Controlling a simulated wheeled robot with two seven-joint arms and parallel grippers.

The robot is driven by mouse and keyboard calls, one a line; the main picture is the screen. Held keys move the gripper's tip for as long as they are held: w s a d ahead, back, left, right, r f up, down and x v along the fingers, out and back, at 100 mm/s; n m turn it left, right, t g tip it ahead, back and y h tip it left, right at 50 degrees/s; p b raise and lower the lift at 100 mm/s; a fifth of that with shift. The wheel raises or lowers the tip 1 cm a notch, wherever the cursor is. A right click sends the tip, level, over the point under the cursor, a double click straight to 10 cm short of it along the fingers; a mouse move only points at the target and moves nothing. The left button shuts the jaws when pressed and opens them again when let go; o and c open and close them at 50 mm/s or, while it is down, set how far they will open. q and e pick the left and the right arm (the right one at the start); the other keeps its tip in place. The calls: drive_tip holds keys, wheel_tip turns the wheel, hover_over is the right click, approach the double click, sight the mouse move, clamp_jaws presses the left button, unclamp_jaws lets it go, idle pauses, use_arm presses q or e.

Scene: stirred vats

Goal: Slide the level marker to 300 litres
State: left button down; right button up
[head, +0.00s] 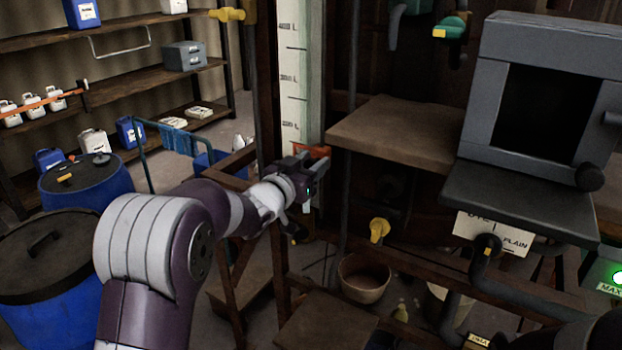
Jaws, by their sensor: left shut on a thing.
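A tall pale level scale (293,95) stands upright near the middle of the head view, with tick lines and small dark labels. The labels are blurred; the middle one seems to read 300 L. The orange-red level marker (318,150) is at the scale's lower part, below the lowest readable label. My left gripper (308,168) reaches in from the left and is shut on the marker. Its fingers hide part of the marker and the scale's lower end. My right gripper is not in view.
A brown wooden shelf (392,133) juts out just right of the scale. A grey box-shaped unit (548,90) stands further right. Blue drums (85,188) stand at left. A yellow-handled valve (379,230) and a bowl (363,280) are below right of my gripper.

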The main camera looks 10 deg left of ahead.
sight(312, 160)
use_arm(q)
wheel_tip(312, 160, up, 11)
drive_tip(key=p, duration=0.5)
drive_tip(key=shift+r+p, duration=0.1)
drive_tip(key=shift+p, duration=0.3)
drive_tip(key=c, duration=0.8)
unclamp_jaws()
drive_tip(key=shift+c, duration=0.2)
drive_tip(key=shift+s, duration=0.1)
